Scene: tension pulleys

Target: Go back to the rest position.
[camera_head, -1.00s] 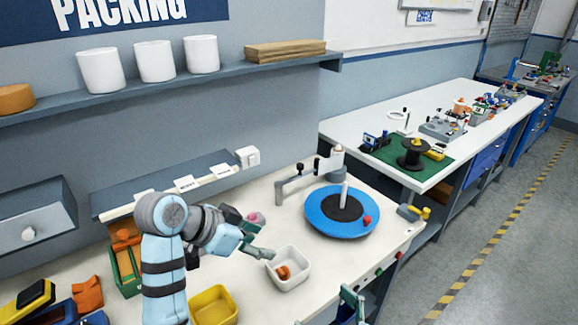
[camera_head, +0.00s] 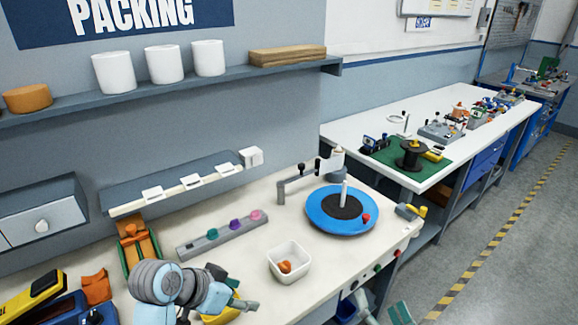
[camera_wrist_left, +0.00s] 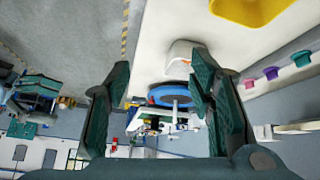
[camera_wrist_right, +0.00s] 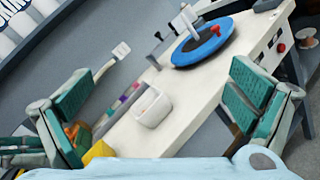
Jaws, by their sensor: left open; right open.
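My left gripper (camera_head: 243,302) is low over the front of the bench, beside a yellow bin (camera_head: 222,314) that its arm partly hides. In the left wrist view its jaws (camera_wrist_left: 158,75) are apart with nothing between them. My right gripper (camera_head: 385,313) shows only in part at the bottom edge of the head view, in front of the bench. In the right wrist view its jaws (camera_wrist_right: 160,78) are wide apart and empty. Neither gripper holds anything.
A white bin (camera_head: 274,265) with an orange part (camera_head: 285,267) stands mid-bench. Behind it lies a grey rack (camera_head: 222,237) with green, purple and pink parts. A blue disc (camera_head: 320,223) sits at right. An orange-and-green holder (camera_head: 138,245) stands at left.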

